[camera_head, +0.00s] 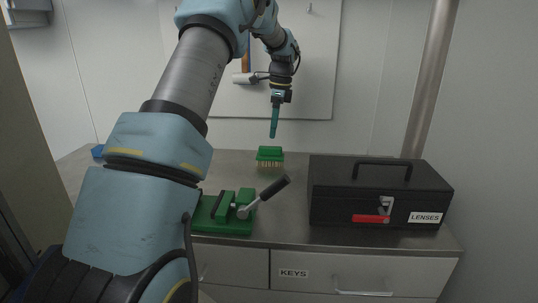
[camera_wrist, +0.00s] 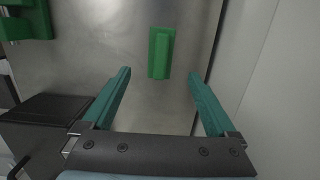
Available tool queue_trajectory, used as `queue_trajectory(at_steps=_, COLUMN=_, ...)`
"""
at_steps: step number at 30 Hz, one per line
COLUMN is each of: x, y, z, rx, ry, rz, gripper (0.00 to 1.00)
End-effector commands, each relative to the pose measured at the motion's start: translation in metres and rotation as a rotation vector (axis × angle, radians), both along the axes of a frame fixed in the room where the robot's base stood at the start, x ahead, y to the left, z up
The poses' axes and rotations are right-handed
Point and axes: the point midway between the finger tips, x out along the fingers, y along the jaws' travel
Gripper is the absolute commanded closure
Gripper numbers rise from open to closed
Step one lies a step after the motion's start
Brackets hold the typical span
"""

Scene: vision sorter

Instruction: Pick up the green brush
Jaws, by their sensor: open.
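The green brush (camera_head: 270,153) stands on the metal counter with its bristles down and its green block on top, in the head view. In the wrist view the green brush (camera_wrist: 161,53) is seen from above, ahead of the fingertips and between their lines. My gripper (camera_head: 274,136) is above the brush in the head view, pointing down. In the wrist view my gripper (camera_wrist: 159,74) has its two teal fingers wide apart with nothing between them. The bristles are hidden in the wrist view.
A black case (camera_head: 380,194) labelled LENSES, with a handle on top, stands right of the brush. A green vise (camera_head: 225,213) with a black-handled lever sits nearer on the counter (camera_head: 298,164). A wall panel (camera_head: 318,70) is behind. Drawers are below, one labelled KEYS.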

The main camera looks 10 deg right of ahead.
Motion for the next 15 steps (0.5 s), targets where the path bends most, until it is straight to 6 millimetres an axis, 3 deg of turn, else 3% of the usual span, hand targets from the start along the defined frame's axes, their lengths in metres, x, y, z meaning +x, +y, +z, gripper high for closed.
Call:
queue_trajectory(at_steps=9, x=0.001, y=0.006, z=-0.044, rx=0.002, ry=0.005, rz=0.001, gripper=0.07)
queue_trajectory(at_steps=15, x=0.001, y=0.007, z=-0.057, rx=0.002, ry=0.003, rz=0.000, gripper=0.07)
